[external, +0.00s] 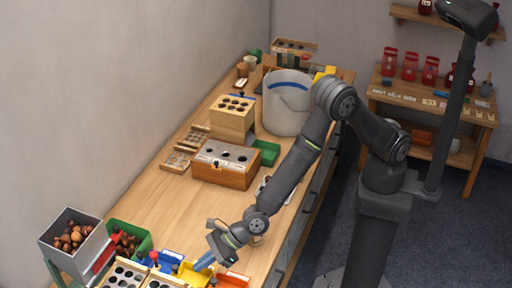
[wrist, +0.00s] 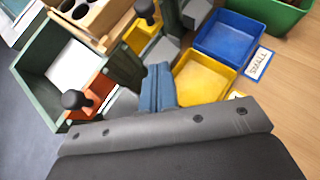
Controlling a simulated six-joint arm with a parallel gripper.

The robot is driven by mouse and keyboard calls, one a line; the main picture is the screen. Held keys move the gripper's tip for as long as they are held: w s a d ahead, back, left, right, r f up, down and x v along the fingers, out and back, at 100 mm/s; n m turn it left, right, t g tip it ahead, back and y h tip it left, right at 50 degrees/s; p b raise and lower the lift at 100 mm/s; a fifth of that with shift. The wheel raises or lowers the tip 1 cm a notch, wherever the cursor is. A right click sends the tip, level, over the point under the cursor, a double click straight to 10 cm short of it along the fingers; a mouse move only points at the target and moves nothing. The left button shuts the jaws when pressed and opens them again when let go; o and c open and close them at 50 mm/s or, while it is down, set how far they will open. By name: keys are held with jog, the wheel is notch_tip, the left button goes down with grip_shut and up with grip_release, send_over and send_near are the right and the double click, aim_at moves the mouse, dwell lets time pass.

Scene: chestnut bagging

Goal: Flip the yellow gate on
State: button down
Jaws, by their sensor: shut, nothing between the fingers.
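The yellow gate (wrist: 142,35) shows at the top of the wrist view, with a dark round knob (wrist: 145,9) above it. It stands on the sorter beside a wooden board with round holes (wrist: 95,14). My gripper (wrist: 157,72) has its blue fingers shut with nothing between them. The fingertips are a little below the yellow gate in the picture, apart from its knob. In the external view my gripper (external: 204,264) is low over the front of the bench, and the gate cannot be made out clearly there.
A yellow tray (wrist: 205,78) and a blue tray (wrist: 230,38) lie right of the fingers, near a "SMALL" label (wrist: 259,64). An orange gate (wrist: 82,106) with a dark knob is at left. A green bin (external: 137,238) stands by a chestnut hopper (external: 58,222).

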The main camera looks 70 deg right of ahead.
jog(key=v, duration=0.9)
jog(key=shift+r, duration=0.2)
jog(key=shift+w+a+f, duration=0.1)
jog(key=w+a+f, duration=0.4)
jog(key=f, duration=0.4)
jog(key=shift+w+a, duration=0.2)
dwell(0.5)
